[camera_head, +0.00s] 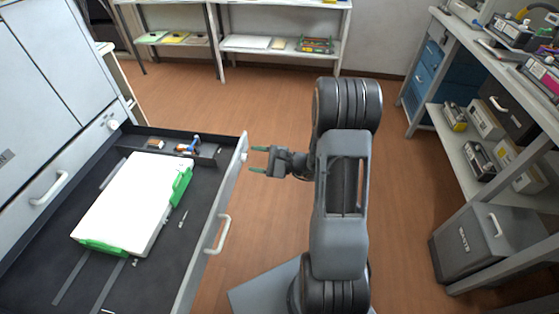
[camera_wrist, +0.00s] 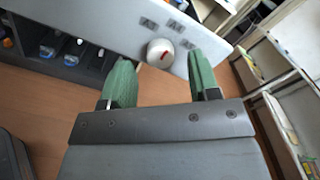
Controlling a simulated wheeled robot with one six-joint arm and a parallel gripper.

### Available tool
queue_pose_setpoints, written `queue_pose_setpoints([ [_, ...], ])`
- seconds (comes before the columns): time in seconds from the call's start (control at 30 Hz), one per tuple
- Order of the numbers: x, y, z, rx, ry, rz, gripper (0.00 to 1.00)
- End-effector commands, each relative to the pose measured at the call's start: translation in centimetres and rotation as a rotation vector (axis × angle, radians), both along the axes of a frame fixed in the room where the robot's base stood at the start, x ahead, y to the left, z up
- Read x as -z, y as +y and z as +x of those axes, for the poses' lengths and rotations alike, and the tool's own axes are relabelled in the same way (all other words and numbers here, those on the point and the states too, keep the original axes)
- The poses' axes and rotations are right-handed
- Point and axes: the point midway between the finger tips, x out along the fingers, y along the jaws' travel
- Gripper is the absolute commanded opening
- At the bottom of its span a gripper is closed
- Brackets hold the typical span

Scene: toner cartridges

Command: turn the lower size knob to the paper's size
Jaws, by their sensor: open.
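The lower size knob (camera_wrist: 160,52) is round and white with a short red mark, on the pale drawer front. In the wrist view it shows between and beyond my open fingertips, apparently untouched. In the head view the knob (camera_head: 245,155) shows small at the drawer front's far end. My gripper (camera_head: 252,159) has green fingers, open and empty, pointing at that front; the fingers also show in the wrist view (camera_wrist: 161,64). Grey size labels (camera_wrist: 176,27) sit around the knob, too small to read surely. The white paper stack (camera_head: 135,200) lies in the open drawer (camera_head: 195,235) between green guides (camera_head: 182,184).
Another white knob (camera_head: 113,125) is on the cabinet (camera_head: 45,80) above the drawer. A drawer handle (camera_head: 218,234) sticks out near my arm. Small parts (camera_head: 188,146) lie in the drawer's far compartment. Shelves (camera_head: 470,130) stand at right. The floor behind my gripper is clear.

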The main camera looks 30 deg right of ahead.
Motion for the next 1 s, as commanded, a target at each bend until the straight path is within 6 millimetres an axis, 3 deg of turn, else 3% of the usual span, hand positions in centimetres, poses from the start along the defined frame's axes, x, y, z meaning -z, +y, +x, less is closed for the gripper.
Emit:
queue_pose_setpoints([
  [0.2,-0.1,-3.8,-2.7,0.007,0.002,0.001,0.56],
  [0.5,0.0,-7.9,-5.7,0.004,0.001,0.001,0.56],
  [0.7,0.0,-9.2,-6.7,0.001,0.001,0.000,0.56],
  [1.0,0.0,-9.5,-7.0,-0.001,0.001,0.000,0.56],
])
